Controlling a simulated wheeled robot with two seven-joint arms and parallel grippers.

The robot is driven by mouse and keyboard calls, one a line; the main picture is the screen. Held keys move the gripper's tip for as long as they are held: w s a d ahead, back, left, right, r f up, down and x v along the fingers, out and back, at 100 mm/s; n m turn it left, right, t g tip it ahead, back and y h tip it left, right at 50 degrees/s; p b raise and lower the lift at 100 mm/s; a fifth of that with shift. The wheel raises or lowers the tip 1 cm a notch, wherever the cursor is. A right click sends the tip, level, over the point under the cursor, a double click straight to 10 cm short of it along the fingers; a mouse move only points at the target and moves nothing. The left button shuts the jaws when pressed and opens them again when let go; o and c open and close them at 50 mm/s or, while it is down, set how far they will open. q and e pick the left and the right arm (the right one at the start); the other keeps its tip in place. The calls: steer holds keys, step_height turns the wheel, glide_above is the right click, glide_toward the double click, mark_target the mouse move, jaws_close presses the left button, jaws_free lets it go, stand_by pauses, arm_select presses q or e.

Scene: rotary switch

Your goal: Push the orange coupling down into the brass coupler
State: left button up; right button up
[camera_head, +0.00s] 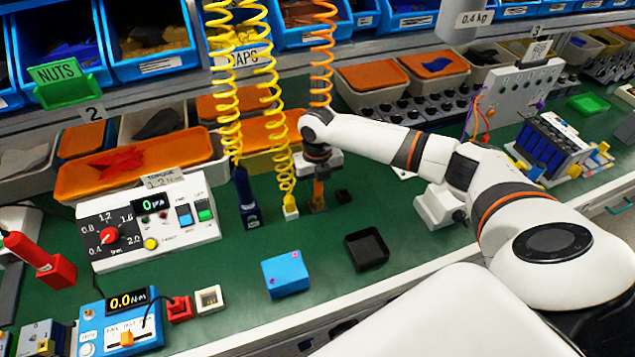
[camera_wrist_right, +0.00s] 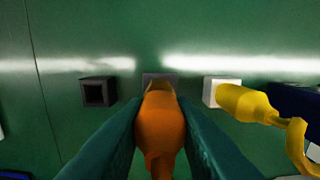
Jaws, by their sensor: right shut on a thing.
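The orange coupling (camera_wrist_right: 160,125) is between the two dark teal fingers of my right gripper (camera_wrist_right: 160,108) in the wrist view. The fingers are shut on it. In the head view my right gripper (camera_head: 318,166) is above the bench, with the orange coupling (camera_head: 318,190) hanging below it, roughly upright. A brass-coloured piece (camera_wrist_right: 160,86) shows at the coupling's far end, against a small grey square block (camera_wrist_right: 150,77). The coupling hides most of that block, and I cannot tell how deep the coupling sits. My left gripper is not in view.
A black square socket (camera_wrist_right: 98,91) and a white block (camera_wrist_right: 214,88) with a yellow coupling (camera_wrist_right: 244,101) flank the grey block. In the head view, yellow coiled hoses (camera_head: 272,90) hang close on the left. A blue box (camera_head: 286,273) and a black tray (camera_head: 366,249) stand in front.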

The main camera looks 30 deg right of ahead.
steer(key=shift+f, duration=1.25)
stand_by(0.8)
steer(key=o, duration=1.1)
steer(key=shift+c, duration=0.2)
step_height(320, 180, up, 12)
steer(key=shift+r+b, duration=0.1)
steer(key=shift+b, duration=0.5)
steer(key=shift+s, duration=0.1)
